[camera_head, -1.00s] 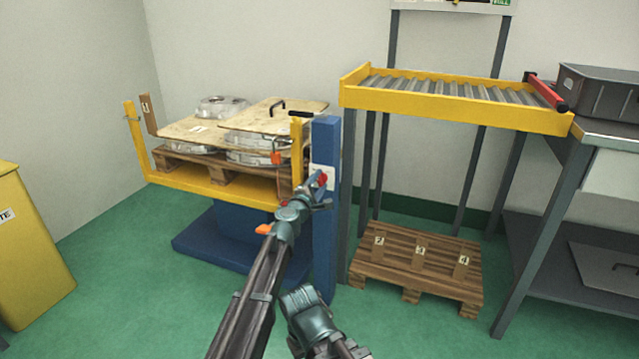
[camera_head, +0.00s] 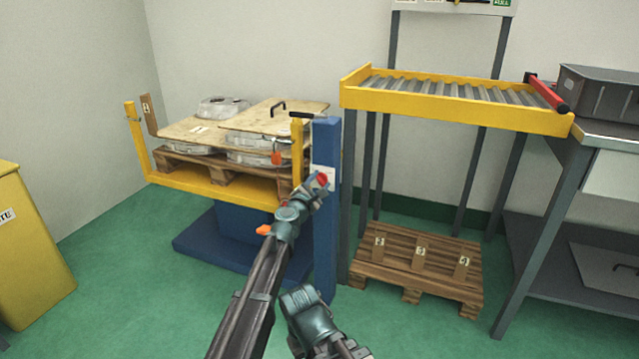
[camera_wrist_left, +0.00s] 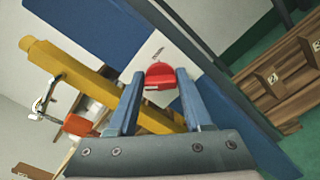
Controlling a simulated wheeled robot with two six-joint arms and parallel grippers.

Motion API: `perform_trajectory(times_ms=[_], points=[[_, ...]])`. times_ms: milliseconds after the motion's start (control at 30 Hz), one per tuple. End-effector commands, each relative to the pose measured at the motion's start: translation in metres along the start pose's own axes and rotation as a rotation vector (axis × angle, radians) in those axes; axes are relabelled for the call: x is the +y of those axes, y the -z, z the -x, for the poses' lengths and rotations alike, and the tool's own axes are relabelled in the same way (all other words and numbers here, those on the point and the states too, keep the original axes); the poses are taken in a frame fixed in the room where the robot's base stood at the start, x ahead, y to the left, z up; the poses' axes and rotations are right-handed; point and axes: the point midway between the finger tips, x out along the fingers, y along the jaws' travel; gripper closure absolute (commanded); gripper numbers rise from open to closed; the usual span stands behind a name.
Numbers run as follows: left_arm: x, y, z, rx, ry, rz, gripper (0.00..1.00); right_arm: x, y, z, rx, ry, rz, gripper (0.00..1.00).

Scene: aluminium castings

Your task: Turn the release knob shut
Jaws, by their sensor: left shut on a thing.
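The red release knob (camera_head: 322,180) sits on a white plate (camera_head: 327,170) on the blue column (camera_head: 327,240) of the lift table. It also shows in the left wrist view (camera_wrist_left: 160,76), between the two blue-grey fingertips. My left gripper (camera_head: 315,187) is at the knob, with its fingers on either side of it and shut on it. The fingers partly cover the plate in the head view. My right gripper's jaws do not show in either view.
The lift's yellow frame (camera_head: 220,192) is left of the column, carrying a pallet (camera_head: 210,167) with castings and boards (camera_head: 275,115). A yellow-edged roller conveyor (camera_head: 455,113) and a floor pallet (camera_head: 415,260) are to the right.

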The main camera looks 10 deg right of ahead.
Motion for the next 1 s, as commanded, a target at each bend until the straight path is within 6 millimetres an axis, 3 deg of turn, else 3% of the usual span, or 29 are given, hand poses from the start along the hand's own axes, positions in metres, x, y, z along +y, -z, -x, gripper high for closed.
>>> perform_trajectory(times_ms=[300,333,467,833,1000], points=[[0.0,0.0,0.001,0.0,0.0,0.004,1.0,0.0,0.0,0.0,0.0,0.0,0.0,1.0],[0.0,0.0,0.001,0.0,0.0,0.004,0.45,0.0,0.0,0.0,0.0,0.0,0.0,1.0],[0.0,0.0,0.001,0.0,0.0,0.003,0.21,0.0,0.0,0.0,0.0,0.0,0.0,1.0],[0.0,0.0,0.002,0.0,0.0,0.002,0.2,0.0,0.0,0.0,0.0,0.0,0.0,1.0],[0.0,0.0,0.014,0.0,0.0,0.002,0.2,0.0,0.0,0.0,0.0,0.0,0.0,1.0]])
